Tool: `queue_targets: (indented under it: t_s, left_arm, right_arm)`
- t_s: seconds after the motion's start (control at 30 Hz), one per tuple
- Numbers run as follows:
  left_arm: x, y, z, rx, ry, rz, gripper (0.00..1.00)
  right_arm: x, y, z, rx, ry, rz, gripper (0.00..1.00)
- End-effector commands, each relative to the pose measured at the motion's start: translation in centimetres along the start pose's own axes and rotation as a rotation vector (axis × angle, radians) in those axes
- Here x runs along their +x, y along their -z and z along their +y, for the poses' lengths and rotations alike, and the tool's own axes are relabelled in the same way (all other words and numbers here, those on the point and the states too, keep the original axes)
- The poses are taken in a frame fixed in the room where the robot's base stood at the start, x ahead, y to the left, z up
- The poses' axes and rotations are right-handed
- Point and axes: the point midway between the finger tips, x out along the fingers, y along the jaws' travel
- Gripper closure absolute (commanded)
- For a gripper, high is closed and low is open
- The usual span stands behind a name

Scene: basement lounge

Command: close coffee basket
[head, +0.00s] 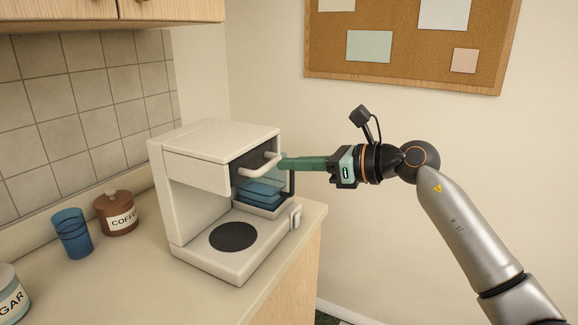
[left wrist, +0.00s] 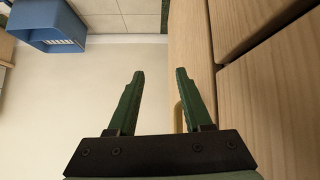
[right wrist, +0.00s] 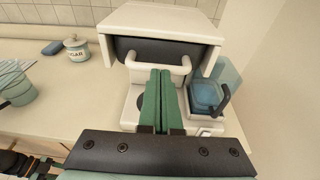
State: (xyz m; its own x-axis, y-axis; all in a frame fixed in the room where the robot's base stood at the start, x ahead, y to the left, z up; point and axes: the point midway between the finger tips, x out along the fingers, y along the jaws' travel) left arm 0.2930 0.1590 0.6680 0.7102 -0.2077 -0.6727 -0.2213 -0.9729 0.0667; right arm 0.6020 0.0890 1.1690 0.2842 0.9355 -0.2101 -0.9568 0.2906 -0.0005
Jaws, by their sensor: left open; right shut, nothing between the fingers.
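The white coffee machine (head: 215,150) stands on the counter. Its dark basket (right wrist: 150,47) sits under the top housing, with a white looped handle (right wrist: 160,66) sticking out; the handle also shows in the head view (head: 262,166). How far the basket sits out is hard to tell. My right gripper (head: 284,163) is shut and empty, its green fingers pointing at the handle; in the right wrist view the fingertips (right wrist: 163,72) overlap it, and contact is unclear. My left gripper (left wrist: 160,74) is open and empty beside wooden cabinet fronts, away from the machine.
A clear blue container (right wrist: 206,92) with a dark handle is at the machine's right side. The round dark plate (head: 233,237) is bare. A blue cup (head: 72,233), a brown coffee jar (head: 117,213) and a sugar jar (head: 8,290) stand on the counter's left. A blue crate (left wrist: 48,25) shows in the left wrist view.

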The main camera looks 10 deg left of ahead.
Motion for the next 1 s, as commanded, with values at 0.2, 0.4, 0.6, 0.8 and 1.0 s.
queue_targets:
  t_s: [0.2,0.4,0.6,0.8,1.0]
  left_arm:
    - [0.5,-0.3,0.2,0.001,-0.005,0.0,0.5]
    - [0.9,-0.3,0.4,0.003,-0.013,0.001,0.5]
    - [1.0,-0.3,0.6,0.004,-0.016,0.0,0.5]
    - [0.6,0.1,0.6,0.004,-0.015,0.0,0.5]
    - [-0.4,0.8,0.4,0.002,-0.009,-0.001,0.5]
  right_arm:
    - [-4.6,0.2,-0.5,-0.003,0.004,0.004,1.0]
    - [-8.7,0.2,-0.4,-0.001,0.003,0.005,1.0]
    - [-10.8,0.1,-0.4,0.002,0.0,0.003,1.0]
    - [-10.1,1.2,0.6,0.135,-0.05,-0.086,1.0]
    - [-9.1,3.9,1.9,0.552,-0.139,-0.351,1.0]
